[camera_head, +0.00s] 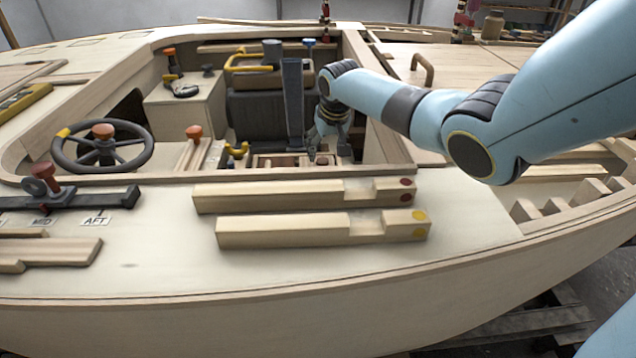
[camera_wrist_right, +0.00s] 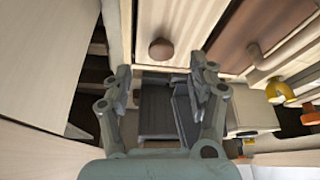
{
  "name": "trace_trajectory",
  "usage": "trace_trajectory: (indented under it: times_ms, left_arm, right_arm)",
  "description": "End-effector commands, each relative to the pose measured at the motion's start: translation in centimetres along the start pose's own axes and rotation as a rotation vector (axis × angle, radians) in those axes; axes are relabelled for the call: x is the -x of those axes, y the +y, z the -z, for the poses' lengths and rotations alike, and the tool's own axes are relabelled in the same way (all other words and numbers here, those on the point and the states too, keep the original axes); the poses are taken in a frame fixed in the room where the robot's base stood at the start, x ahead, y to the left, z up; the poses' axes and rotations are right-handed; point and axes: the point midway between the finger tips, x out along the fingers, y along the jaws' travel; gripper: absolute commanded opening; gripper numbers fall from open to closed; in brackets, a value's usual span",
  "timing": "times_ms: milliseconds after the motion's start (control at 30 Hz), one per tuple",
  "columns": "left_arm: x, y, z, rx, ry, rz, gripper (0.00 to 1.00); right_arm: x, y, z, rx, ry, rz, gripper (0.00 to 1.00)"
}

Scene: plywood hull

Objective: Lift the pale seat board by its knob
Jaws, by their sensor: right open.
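The pale seat board (camera_wrist_right: 183,22) shows at the top of the right wrist view, with a round brown knob (camera_wrist_right: 161,49) near its edge. In the head view the knob seems to be the small brownish spot (camera_head: 322,160) low in the cockpit, partly hidden by my arm. My right gripper (camera_wrist_right: 163,76) is open, its two fingers apart and nothing between them. The knob lies just beyond the fingertips, roughly in line with the gap and not visibly touched. In the head view my right gripper (camera_head: 328,132) reaches down into the cockpit. My left gripper is not in view.
A darker brown board (camera_wrist_right: 238,45) lies beside the pale one. A yellow handle (camera_head: 236,150) and an orange knob (camera_head: 194,132) stand to the left. A tall dark grey panel (camera_head: 293,100) rises close to my gripper. Two notched timbers (camera_head: 290,197) lie on the near deck.

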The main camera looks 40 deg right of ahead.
Motion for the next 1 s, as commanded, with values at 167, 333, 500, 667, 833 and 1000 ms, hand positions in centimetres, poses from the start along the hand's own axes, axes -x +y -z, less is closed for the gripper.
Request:
trace_trajectory:
  times_ms: [167, 333, 500, 667, 833, 1000]
  left_arm:
    - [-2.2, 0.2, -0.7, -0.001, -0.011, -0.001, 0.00]
    - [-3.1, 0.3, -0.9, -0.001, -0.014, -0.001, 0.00]
    - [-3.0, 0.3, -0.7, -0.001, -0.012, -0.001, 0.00]
    - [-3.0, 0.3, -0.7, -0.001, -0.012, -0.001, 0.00]
    - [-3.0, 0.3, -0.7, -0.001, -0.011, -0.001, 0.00]
    - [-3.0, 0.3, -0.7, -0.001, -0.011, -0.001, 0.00]
  right_arm:
    - [-3.4, -0.2, -0.3, -0.001, -0.003, -0.001, 0.59]
    - [-4.9, -0.2, -0.2, 0.000, -0.002, -0.001, 0.59]
    - [-4.8, -0.2, -0.1, 0.000, 0.000, -0.001, 0.59]
    - [-4.7, -0.2, -0.1, 0.000, 0.000, -0.001, 0.46]
    - [-4.7, -0.2, -0.1, 0.000, -0.001, -0.001, 0.23]
    - [-4.7, -0.2, -0.1, 0.000, -0.001, 0.000, 0.01]
